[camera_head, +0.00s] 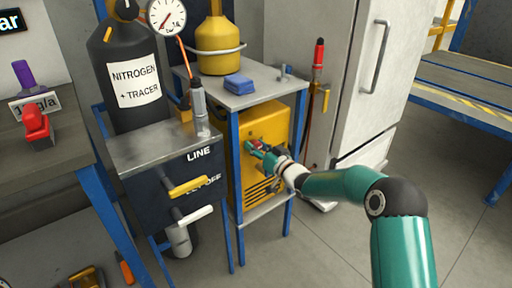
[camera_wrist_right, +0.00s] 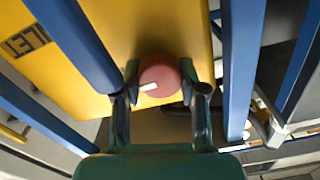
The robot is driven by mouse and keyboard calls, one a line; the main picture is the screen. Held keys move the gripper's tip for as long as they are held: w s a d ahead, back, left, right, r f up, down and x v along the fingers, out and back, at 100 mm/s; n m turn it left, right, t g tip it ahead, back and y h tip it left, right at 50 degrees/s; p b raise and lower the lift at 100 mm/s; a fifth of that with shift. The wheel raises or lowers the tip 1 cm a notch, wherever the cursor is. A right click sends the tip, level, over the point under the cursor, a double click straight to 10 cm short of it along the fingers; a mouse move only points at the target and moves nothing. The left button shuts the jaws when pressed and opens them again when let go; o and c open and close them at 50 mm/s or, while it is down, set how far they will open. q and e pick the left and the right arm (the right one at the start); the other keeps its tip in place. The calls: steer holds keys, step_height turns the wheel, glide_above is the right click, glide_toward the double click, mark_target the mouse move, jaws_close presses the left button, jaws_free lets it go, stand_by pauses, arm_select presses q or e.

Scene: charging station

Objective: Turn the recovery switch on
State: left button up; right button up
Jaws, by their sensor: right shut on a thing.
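The recovery switch (camera_wrist_right: 163,74) is a round red knob with a white pointer mark on the face of a yellow machine (camera_head: 268,122). In the wrist view the mark points left and slightly down. My right gripper (camera_wrist_right: 160,90) has one finger on each side of the knob and is shut on it. In the head view my right gripper (camera_head: 256,148) reaches the yellow machine's front from the right and mostly hides the knob. The yellow machine also shows in the wrist view (camera_wrist_right: 150,25). My left gripper is not in view.
Blue frame posts (camera_head: 237,190) stand close around the machine; in the wrist view they flank my gripper. A nitrogen cylinder (camera_head: 130,85) and a panel with yellow and white handles (camera_head: 188,187) are at left. A white cabinet (camera_head: 345,80) stands behind. Open floor (camera_head: 330,245) lies in front.

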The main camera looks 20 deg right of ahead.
steer(key=shift+f, duration=0.15)
steer(key=o, duration=1.1)
steer(key=shift+o, duration=0.2)
steer(key=v, duration=1.2)
steer(key=shift+a, duration=0.1)
